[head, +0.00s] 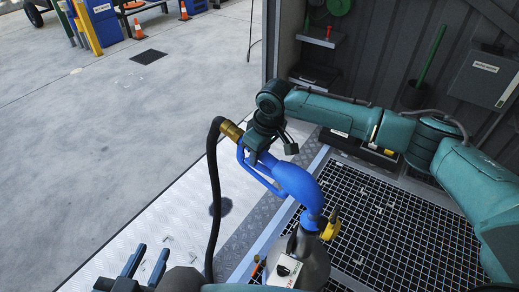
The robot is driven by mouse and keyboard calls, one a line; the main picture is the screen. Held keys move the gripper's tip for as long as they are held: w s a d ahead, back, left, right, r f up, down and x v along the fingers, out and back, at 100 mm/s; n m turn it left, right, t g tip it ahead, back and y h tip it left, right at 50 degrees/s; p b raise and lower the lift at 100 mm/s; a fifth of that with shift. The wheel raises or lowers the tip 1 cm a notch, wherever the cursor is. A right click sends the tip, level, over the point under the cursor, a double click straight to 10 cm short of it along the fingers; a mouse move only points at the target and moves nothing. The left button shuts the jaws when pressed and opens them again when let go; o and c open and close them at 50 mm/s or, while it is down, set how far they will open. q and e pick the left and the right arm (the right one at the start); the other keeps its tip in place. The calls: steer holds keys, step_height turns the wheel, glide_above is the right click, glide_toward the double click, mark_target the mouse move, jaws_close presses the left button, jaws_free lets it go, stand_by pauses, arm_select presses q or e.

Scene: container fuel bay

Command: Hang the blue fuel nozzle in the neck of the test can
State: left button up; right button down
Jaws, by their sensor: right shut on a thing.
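The blue fuel nozzle (297,183) is in my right gripper (258,148), which is shut on it near its hose end. A brass fitting (231,130) joins it to a black hose. The nozzle's front end points down to the top of the grey test can (314,266), beside a yellow part (330,229). I cannot tell whether the spout is inside the neck or just in front of it; the neck is mostly hidden. My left gripper (152,252) is open and empty at the lower left, apart from the can.
The can stands by the near left edge of a black floor grating (400,232). The black hose (213,205) hangs left of the nozzle. A container wall with shelves (318,40) and a grey box (487,70) stands behind.

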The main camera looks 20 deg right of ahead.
mark_target(260, 166)
arm_select(q)
steer(key=shift+f, duration=0.15)
arm_select(e)
steer(key=shift+s+x, duration=0.1)
steer(key=shift+x, duration=0.6)
steer(key=shift+s+x, duration=0.15)
steer(key=shift+x, duration=0.55)
steer(key=shift+d+f, duration=0.1)
steer(key=shift+d, duration=0.05)
steer(key=c, duration=1)
jaws_free()
steer(key=shift+f, duration=0.1)
arm_select(q)
steer(key=a+r+n+p, duration=0.1)
steer(key=s+r+n+y+p, duration=0.1)
steer(key=p, duration=0.1)
steer(key=shift+s+a+r+g, duration=0.25)
steer(key=shift+s+a+g, duration=0.05)
steer(key=shift+a, duration=0.1)
arm_select(e)
steer(key=v, duration=1.3)
steer(key=shift+r, duration=0.2)
